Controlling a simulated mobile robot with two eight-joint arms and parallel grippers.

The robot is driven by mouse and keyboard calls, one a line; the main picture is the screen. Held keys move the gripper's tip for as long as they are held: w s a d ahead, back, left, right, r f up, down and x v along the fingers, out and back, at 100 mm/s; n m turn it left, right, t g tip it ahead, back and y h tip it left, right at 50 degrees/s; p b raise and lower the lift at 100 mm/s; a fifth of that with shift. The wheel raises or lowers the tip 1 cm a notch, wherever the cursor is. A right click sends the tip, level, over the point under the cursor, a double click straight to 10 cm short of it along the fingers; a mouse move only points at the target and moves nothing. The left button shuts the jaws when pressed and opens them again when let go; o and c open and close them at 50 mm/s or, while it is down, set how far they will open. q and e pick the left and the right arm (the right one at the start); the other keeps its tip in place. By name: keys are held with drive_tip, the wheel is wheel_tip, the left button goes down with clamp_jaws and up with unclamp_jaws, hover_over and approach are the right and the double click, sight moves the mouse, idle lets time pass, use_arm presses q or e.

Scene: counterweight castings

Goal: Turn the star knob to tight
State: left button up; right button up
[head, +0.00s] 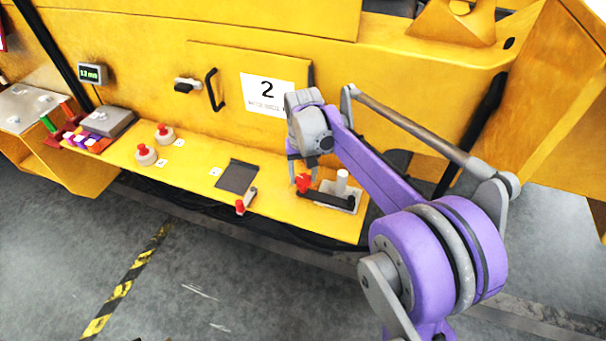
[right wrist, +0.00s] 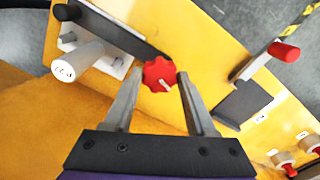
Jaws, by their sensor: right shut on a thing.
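The red star knob (head: 303,183) sits at one end of a black bar (head: 328,199) on the yellow ledge. In the right wrist view the knob (right wrist: 158,74) has a small pale mark on its face. My right gripper (head: 302,176) reaches down over the knob. In the right wrist view its two fingertips (right wrist: 159,76) are on opposite sides of the knob, shut on it. Whether the knob is tight or loose cannot be read from these frames. My left gripper is not in view.
A pale post (head: 342,178) stands on a grey plate by the bar. A dark plate (head: 237,176) and a red-tipped lever (head: 246,200) lie left of the knob. Red knobs on pale bases (head: 146,155) stand farther left. A yellow wall with a "2" sign (head: 268,93) rises behind.

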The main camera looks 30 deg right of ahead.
sight(303, 179)
drive_tip(key=m, duration=0.6)
drive_tip(key=shift+m, duration=0.3)
drive_tip(key=m, duration=0.5)
drive_tip(key=shift+m, duration=0.3)
drive_tip(key=o, duration=1.4)
drive_tip(key=shift+c, duration=0.2)
wheel_tip(303, 179, up, 11)
drive_tip(key=shift+p, duration=0.35)
drive_tip(key=shift+f, duration=0.1)
